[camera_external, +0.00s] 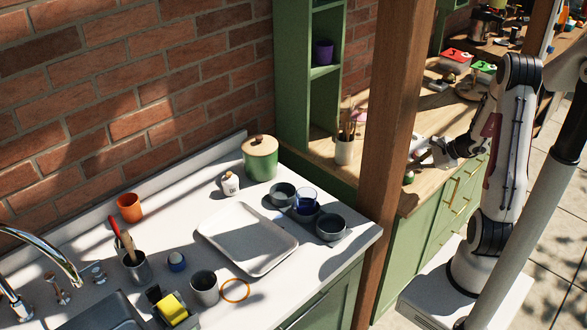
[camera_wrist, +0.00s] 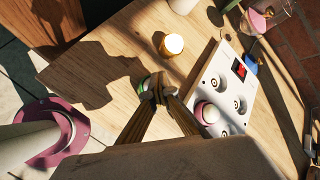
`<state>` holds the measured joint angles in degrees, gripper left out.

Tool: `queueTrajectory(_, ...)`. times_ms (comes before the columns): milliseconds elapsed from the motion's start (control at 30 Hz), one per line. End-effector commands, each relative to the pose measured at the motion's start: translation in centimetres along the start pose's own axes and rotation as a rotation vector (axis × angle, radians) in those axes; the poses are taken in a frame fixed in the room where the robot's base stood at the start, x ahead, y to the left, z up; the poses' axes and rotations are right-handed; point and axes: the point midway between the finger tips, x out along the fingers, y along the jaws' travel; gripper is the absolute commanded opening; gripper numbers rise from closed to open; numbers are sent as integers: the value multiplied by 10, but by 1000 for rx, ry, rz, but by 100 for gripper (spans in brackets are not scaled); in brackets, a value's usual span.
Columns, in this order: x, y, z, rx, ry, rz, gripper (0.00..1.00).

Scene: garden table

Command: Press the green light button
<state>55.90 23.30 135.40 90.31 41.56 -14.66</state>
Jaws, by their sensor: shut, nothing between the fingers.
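A small round thing with a green and white top (camera_wrist: 147,83) sits on the wooden counter in the wrist view; it looks like the green light button. My gripper (camera_wrist: 155,93) is shut and empty, its fingertips right by the green top and covering part of it. I cannot tell whether they touch it. In the external view a small green-topped thing (camera_external: 408,177) sits near the counter's front edge, with my gripper (camera_external: 424,158) just above and to the right.
A white panel (camera_wrist: 222,76) with round dials, a red display and a pink ball lies right of my fingers. A wooden post (camera_external: 392,110) stands left of my arm.

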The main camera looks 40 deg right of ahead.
Motion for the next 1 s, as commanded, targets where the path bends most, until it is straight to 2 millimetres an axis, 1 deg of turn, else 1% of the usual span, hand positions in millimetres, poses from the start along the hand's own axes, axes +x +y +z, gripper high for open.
queueTrajectory(367, 1, 1, -1, 1, 2, 3, 0)
queueTrajectory(700, -5, -3, 3, 0, 2, 1, 0)
queueTrajectory(1000, -6, -3, 4, 1, 1, 1, 0)
